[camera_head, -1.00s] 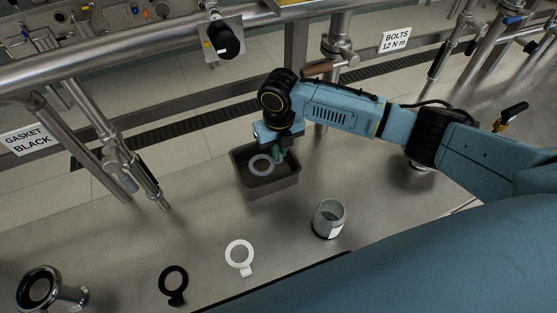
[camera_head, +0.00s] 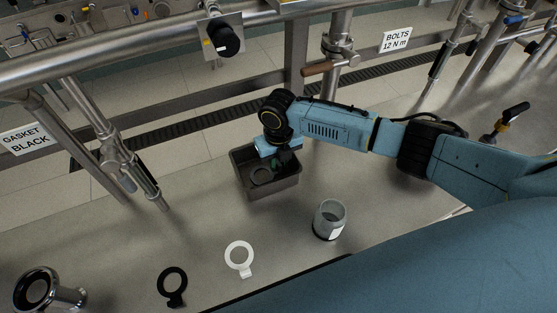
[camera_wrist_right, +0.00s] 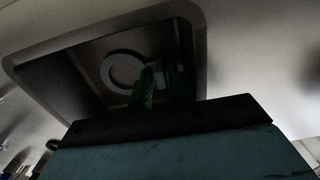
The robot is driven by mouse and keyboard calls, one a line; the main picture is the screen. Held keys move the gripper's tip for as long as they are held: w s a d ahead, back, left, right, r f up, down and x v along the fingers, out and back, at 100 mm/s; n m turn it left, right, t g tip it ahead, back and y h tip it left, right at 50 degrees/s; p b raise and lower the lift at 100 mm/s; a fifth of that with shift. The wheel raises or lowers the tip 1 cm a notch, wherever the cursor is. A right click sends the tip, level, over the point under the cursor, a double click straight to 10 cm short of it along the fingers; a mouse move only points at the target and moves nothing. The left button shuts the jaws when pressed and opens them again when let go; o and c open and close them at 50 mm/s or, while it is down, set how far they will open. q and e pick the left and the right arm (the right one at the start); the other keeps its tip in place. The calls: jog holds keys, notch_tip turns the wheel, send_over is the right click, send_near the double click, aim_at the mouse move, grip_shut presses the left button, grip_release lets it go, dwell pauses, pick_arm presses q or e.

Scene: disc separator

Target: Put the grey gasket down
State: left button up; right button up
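The grey gasket (camera_head: 261,176) is a flat ring with a tab. It is low inside the dark grey tray (camera_head: 273,193); whether it rests on the tray's floor I cannot tell. In the right wrist view the gasket (camera_wrist_right: 121,70) shows with its tab between the green fingertips of my right gripper (camera_wrist_right: 160,82). The fingers stand apart, with a small gap beside the tab. In the head view my right gripper (camera_head: 281,164) reaches down into the tray, partly hidden by its wrist. My left gripper is not in view.
A white gasket (camera_head: 239,255) and a black gasket (camera_head: 172,282) lie on the bench in front. A grey cup-like part (camera_head: 329,218) stands right of them, and a metal fitting (camera_head: 45,290) at front left. Pipes and rails (camera_head: 115,150) run behind the tray.

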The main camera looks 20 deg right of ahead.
jog(key=shift+r, duration=0.25)
notch_tip(320, 180, up, 12)
jog(key=p, duration=0.1)
jog(key=shift+f, duration=0.1)
dwell(0.6)
